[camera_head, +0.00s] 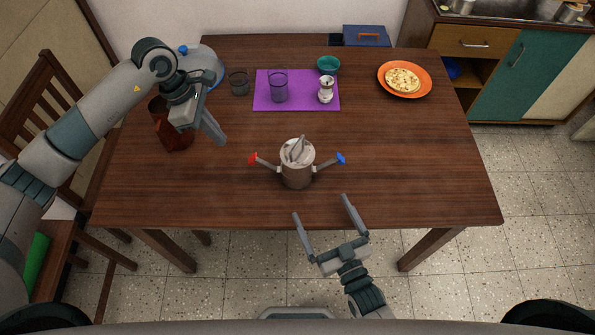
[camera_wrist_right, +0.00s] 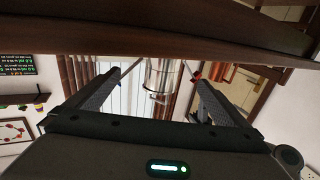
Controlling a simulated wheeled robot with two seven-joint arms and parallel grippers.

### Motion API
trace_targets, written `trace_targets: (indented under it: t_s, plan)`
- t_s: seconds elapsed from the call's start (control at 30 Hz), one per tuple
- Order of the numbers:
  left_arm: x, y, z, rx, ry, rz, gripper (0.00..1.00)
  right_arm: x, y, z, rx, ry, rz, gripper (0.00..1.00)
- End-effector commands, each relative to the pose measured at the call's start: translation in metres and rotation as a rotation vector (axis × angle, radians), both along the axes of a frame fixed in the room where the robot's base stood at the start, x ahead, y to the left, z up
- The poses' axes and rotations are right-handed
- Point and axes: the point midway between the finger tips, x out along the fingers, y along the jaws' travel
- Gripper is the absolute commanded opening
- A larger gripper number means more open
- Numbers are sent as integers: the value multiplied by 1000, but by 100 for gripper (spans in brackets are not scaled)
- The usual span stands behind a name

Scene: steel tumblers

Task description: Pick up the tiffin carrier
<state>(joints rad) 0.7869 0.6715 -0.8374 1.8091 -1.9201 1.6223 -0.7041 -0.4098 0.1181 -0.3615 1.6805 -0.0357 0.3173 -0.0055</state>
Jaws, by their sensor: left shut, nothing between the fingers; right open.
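The tiffin carrier (camera_head: 297,172) is a steel cylinder with a handle on its lid. It stands upright on the wooden table, near the middle of the front half. A red-ended arm (camera_head: 254,159) sticks out on its left and a blue-ended arm (camera_head: 341,159) on its right. My right gripper (camera_head: 320,206) is open and empty at the table's front edge, apart from the carrier. In the right wrist view the carrier (camera_wrist_right: 160,76) shows between the open fingers, beyond them. My left gripper (camera_head: 220,141) is shut and empty, above the table left of the carrier.
The wooden table (camera_head: 420,170) is clear right of the carrier. A purple mat (camera_head: 303,104) with a tumbler and a small pot lies behind it. A teal bowl (camera_head: 328,65), an orange plate (camera_head: 424,85) with flatbread and a reddish-brown container (camera_head: 176,139) stand around.

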Motion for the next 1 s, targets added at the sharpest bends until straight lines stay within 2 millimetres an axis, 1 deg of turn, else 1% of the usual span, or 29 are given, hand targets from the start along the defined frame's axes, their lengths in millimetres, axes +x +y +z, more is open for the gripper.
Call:
trace_targets:
  t_s: [0.1,0.37,0.47,0.57,0.83,1.0]
  plan:
    - [0,0,0,0,0,0,0,-2,5,-2,-3,3,5,100]
    - [0,0,0,0,0,0,0,-1,4,-2,-2,2,4,100]
    - [0,0,0,0,0,0,0,2,5,-2,-2,2,4,100]
    - [0,0,0,0,0,0,0,10,8,-2,-1,2,3,100]
    - [0,0,0,0,0,0,0,46,23,-1,-1,2,3,100]
    - [0,0,0,0,0,0,0,60,28,-1,-2,1,3,100]
